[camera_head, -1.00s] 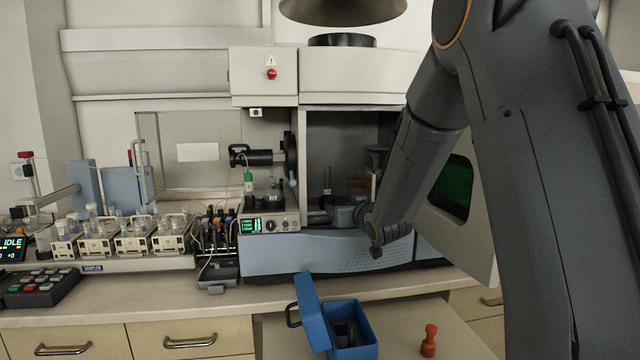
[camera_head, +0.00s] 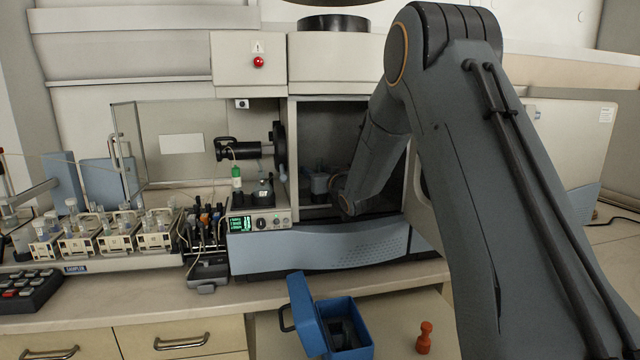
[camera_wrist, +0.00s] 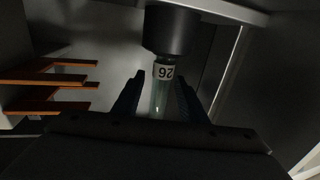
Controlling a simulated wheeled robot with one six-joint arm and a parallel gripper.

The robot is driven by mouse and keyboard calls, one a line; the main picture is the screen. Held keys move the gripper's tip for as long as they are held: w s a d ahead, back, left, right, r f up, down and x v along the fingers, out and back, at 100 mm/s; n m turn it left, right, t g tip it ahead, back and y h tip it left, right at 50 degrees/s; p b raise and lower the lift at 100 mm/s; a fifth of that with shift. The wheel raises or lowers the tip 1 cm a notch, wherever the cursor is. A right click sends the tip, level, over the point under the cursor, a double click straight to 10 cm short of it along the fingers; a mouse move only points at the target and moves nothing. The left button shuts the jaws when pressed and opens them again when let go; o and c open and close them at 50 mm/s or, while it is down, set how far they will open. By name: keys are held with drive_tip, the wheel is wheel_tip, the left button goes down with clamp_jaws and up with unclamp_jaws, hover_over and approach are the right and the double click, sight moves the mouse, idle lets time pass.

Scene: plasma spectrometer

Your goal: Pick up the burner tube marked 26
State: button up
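The burner tube marked 26 (camera_wrist: 161,92) shows in the wrist view as a clear greenish tube with a white label, its number appearing upside down. Its upper end in the picture meets a dark cylindrical holder (camera_wrist: 171,30). My gripper (camera_wrist: 158,88) is open, with one dark finger on each side of the tube and a gap visible at both sides. I cannot make out the tube's label in the head view.
Orange-brown prongs (camera_wrist: 50,86) stick out on the left in the wrist view. Compartment walls surround my gripper closely. In the head view an open blue box (camera_head: 348,328) and an orange peg-like object (camera_head: 425,338) stand in front, below the instrument.

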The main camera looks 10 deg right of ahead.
drive_tip(key=shift+w, duration=0.5)
clamp_jaws()
